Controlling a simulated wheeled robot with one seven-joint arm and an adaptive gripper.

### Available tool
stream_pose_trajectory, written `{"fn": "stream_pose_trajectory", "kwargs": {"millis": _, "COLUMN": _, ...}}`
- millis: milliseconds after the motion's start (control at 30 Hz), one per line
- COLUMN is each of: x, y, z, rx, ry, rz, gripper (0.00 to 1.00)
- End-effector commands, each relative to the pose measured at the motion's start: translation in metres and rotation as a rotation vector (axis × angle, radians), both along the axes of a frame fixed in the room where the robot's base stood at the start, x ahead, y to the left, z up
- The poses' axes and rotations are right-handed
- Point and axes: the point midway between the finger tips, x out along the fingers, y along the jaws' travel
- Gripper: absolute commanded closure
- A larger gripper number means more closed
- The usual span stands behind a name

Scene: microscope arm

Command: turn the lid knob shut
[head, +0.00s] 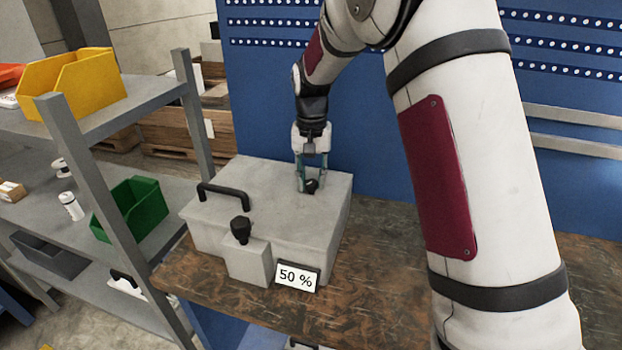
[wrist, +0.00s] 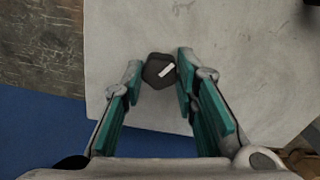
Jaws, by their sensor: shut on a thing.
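A grey box with a flat lid (head: 265,190) stands on the workbench. The lid knob (head: 311,186), small and black, sits on the lid's right side. In the wrist view the knob (wrist: 159,70) is dark and rounded, with a white mark on top slanting up to the right. My gripper (head: 311,184) points down over the lid with its fingers on either side of the knob, shut on it. The gripper's fingertips also show in the wrist view (wrist: 158,70), left and right of the knob.
A black handle (head: 222,194) rises from the lid's left side. A second black knob (head: 241,229) stands on a small block in front of the box, beside a "50 %" sign (head: 296,278). A shelf with a yellow bin (head: 72,85) and a green bin (head: 132,208) stands left.

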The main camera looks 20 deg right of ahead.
Motion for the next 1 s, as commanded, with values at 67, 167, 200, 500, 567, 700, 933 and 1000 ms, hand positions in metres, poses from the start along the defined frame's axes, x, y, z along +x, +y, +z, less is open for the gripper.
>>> {"fn": "stream_pose_trajectory", "kwargs": {"millis": 67, "x": 0.001, "y": -0.0005, "z": 0.0003, "rx": 0.0, "ry": -0.002, "rz": 0.07, "gripper": 1.0}}
{"fn": "stream_pose_trajectory", "kwargs": {"millis": 167, "x": 0.0011, "y": -0.0003, "z": 0.0004, "rx": 0.0, "ry": -0.003, "rz": 0.162, "gripper": 1.0}}
{"fn": "stream_pose_trajectory", "kwargs": {"millis": 200, "x": 0.0011, "y": -0.0002, "z": 0.0004, "rx": 0.0, "ry": -0.003, "rz": 0.197, "gripper": 1.0}}
{"fn": "stream_pose_trajectory", "kwargs": {"millis": 500, "x": 0.0009, "y": -0.0003, "z": 0.0006, "rx": 0.0, "ry": -0.003, "rz": 0.418, "gripper": 1.0}}
{"fn": "stream_pose_trajectory", "kwargs": {"millis": 567, "x": 0.0009, "y": -0.0001, "z": 0.0006, "rx": 0.0, "ry": -0.003, "rz": 0.451, "gripper": 1.0}}
{"fn": "stream_pose_trajectory", "kwargs": {"millis": 700, "x": 0.0009, "y": -0.0002, "z": 0.0007, "rx": -0.001, "ry": -0.003, "rz": 0.508, "gripper": 1.0}}
{"fn": "stream_pose_trajectory", "kwargs": {"millis": 933, "x": 0.0008, "y": -0.0001, "z": 0.0009, "rx": -0.001, "ry": -0.003, "rz": 0.557, "gripper": 1.0}}
{"fn": "stream_pose_trajectory", "kwargs": {"millis": 1000, "x": 0.0009, "y": 0.0, "z": 0.0009, "rx": -0.001, "ry": -0.003, "rz": 0.562, "gripper": 1.0}}
